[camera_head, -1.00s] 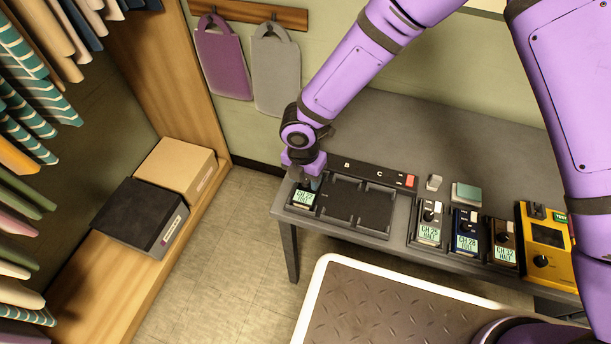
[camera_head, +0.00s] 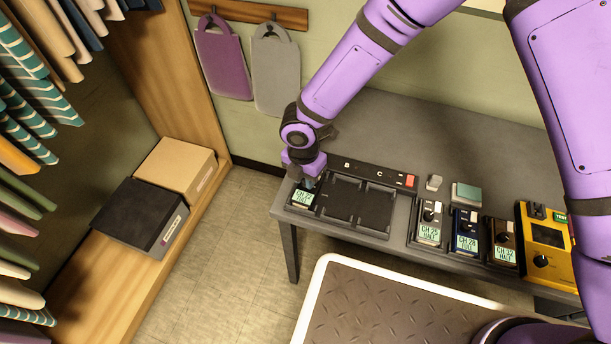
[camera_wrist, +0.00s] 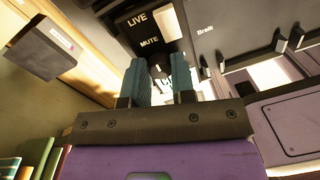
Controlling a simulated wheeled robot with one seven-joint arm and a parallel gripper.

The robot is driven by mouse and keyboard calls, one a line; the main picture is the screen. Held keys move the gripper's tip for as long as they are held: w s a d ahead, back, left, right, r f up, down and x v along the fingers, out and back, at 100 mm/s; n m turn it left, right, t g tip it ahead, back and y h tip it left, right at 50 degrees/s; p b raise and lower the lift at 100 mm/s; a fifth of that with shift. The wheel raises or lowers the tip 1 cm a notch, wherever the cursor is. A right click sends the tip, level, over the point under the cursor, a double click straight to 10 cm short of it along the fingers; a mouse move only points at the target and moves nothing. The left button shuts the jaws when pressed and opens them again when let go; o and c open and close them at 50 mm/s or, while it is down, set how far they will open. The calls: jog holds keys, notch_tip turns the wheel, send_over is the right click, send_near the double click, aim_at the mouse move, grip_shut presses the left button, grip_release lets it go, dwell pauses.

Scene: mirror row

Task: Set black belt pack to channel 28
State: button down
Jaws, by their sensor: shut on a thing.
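The black belt pack (camera_head: 301,198) sits in the left bay of the dark charging tray (camera_head: 344,215), its lit display towards me. The display starts with CH; its full number is too small to read surely. My gripper (camera_head: 309,182) points down onto the pack's upper part, shut on its channel knob, which the fingers hide. In the wrist view the two teal fingers of my gripper (camera_wrist: 164,72) straddle the spot. The pack (camera_wrist: 152,28) shows LIVE and MUTE lettering beyond them, and part of the lit display shows between the fingers.
To the right stand a grey pack (camera_head: 430,222) reading CH 25, a blue pack (camera_head: 465,232), a brown pack (camera_head: 503,243) reading CH 32 and a yellow tester (camera_head: 546,245). The tray's other bays are empty. A small pale block (camera_head: 434,182) and a teal-topped block (camera_head: 467,193) lie behind.

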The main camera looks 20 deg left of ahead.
jog(key=m, duration=0.4)
jog(key=shift+m, duration=2.2)
jog(key=c, duration=0.9)
grip_release()
jog(key=shift+c, duration=0.2)
notch_tip(320, 180, up, 11)
jog(key=shift+w+a+f, duration=0.15)
jog(key=shift+w, duration=0.2)
